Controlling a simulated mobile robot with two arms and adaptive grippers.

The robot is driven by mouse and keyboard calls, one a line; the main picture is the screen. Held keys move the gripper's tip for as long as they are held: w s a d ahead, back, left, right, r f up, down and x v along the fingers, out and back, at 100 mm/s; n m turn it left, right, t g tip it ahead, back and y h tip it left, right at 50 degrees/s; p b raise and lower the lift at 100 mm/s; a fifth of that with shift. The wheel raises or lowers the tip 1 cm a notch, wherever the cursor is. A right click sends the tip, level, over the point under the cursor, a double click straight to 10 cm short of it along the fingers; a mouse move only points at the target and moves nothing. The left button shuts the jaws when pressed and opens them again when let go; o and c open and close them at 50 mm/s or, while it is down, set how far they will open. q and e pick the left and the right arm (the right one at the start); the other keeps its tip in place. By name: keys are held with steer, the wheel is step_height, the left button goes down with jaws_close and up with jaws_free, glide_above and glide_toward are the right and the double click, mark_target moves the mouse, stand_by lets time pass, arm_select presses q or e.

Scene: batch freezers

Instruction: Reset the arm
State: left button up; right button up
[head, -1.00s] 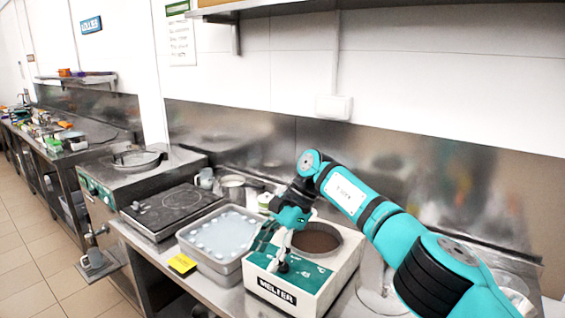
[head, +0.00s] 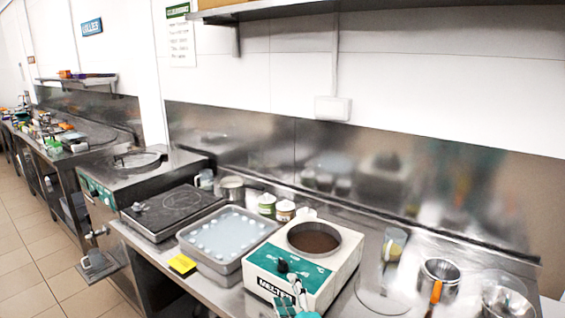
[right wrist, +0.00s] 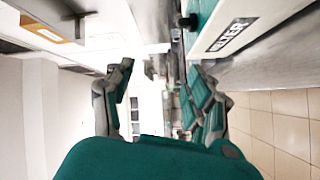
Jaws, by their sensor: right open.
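My right gripper (head: 293,298) shows only in part at the bottom edge of the head view, in front of the melter (head: 305,262). In the right wrist view the right gripper (right wrist: 160,95) has its two teal and grey fingers spread apart with nothing between them. The melter's white and teal side also shows in the right wrist view (right wrist: 235,30), at the upper right. My left gripper is in neither view.
On the steel counter, a tray of pale liquid (head: 230,238) stands left of the melter and a black hot plate (head: 172,210) beyond it.

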steer(key=s+d+f+m+g+h, duration=0.4)
steer(key=s+d+f+m, duration=0.3)
steer(key=d+f, duration=0.2)
steer(key=s+d+f+m+g, duration=0.2)
steer(key=s+d+m+g, duration=0.1)
steer(key=s, duration=0.6)
steer(key=s+d+f+m+g+h, duration=0.1)
steer(key=s+d+f+m+g, duration=0.25)
steer(key=s, duration=0.55)
steer(key=s+d+f+m+g, duration=0.2)
steer(key=s+d+g, duration=0.15)
steer(key=s, duration=0.55)
step_height(320, 180, down, 32)
steer(key=s+g+b, duration=0.1)
steer(key=s+b, duration=0.1)
steer(key=b, duration=0.4)
steer(key=s+d+f+g+b, duration=0.1)
steer(key=s+d+f+b, duration=0.2)
steer(key=s+f, duration=1.3)
step_height(320, 180, down, 4)
steer(key=shift+s+f+h+b, duration=0.15)
steer(key=shift+s+h+b, duration=0.15)
steer(key=shift+b, duration=0.2)
